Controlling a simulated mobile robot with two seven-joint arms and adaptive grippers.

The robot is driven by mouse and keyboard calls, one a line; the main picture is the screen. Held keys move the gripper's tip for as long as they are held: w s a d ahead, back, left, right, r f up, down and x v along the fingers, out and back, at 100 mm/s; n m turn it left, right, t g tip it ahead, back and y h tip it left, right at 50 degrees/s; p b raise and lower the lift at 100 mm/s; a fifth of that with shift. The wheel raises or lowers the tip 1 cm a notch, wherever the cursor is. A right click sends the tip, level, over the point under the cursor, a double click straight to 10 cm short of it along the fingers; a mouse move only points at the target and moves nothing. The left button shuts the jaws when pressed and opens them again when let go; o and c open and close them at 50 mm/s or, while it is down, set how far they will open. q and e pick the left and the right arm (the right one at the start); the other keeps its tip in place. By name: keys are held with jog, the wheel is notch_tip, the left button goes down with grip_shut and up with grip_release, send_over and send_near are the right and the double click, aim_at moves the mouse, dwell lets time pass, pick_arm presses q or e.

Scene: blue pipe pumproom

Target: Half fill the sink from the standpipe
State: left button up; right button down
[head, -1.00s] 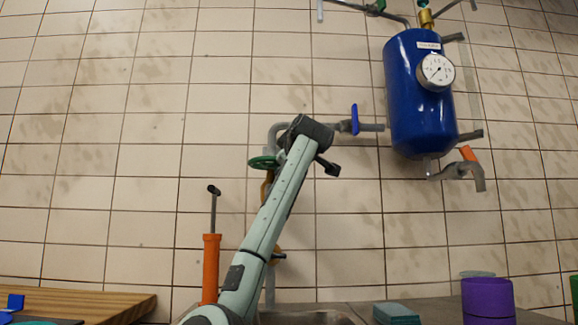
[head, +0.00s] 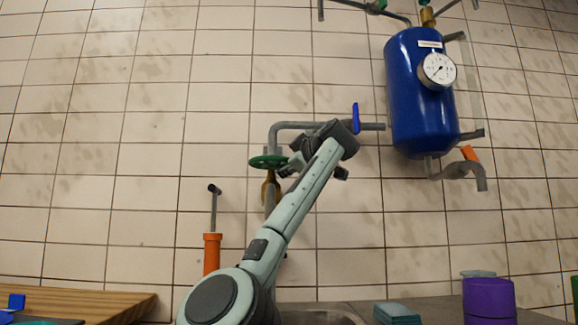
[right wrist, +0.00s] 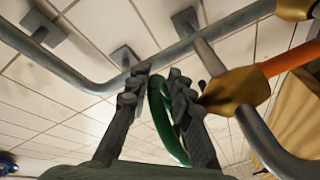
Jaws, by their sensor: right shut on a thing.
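The standpipe's green handwheel (head: 268,161) sits above a brass valve body (head: 269,188) on the grey pipe in front of the tiled wall. My right gripper (head: 290,170) is at the wheel's right side, partly hidden by its own wrist. In the right wrist view, the gripper (right wrist: 160,88) is shut on the rim of the green handwheel (right wrist: 168,122), with the brass valve body (right wrist: 235,92) just to the right. Only the rim of the steel sink (head: 325,317) shows at the bottom edge; its inside and any water are hidden. My left gripper is not in view.
A blue tank (head: 418,100) with a gauge hangs at the right, by a blue lever (head: 355,118) on the pipe. An orange pump (head: 212,252) stands left of my arm. A purple container (head: 488,298) and a teal block (head: 397,314) are at lower right.

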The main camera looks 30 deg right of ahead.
jog(key=shift+w+r+n+y, duration=0.15)
jog(key=shift+n+y, duration=0.3)
jog(key=shift+y, duration=0.25)
jog(key=shift+w+r+n+y, duration=0.15)
jog(key=shift+n+y, duration=0.3)
jog(key=shift+y, duration=0.25)
jog(key=c, duration=1.5)
grip_release()
jog(key=shift+s+t, duration=0.1)
jog(key=shift+t, duration=0.2)
jog(key=shift+o, duration=0.4)
jog(key=s, duration=1.2)
jog(key=shift+a, duration=0.25)
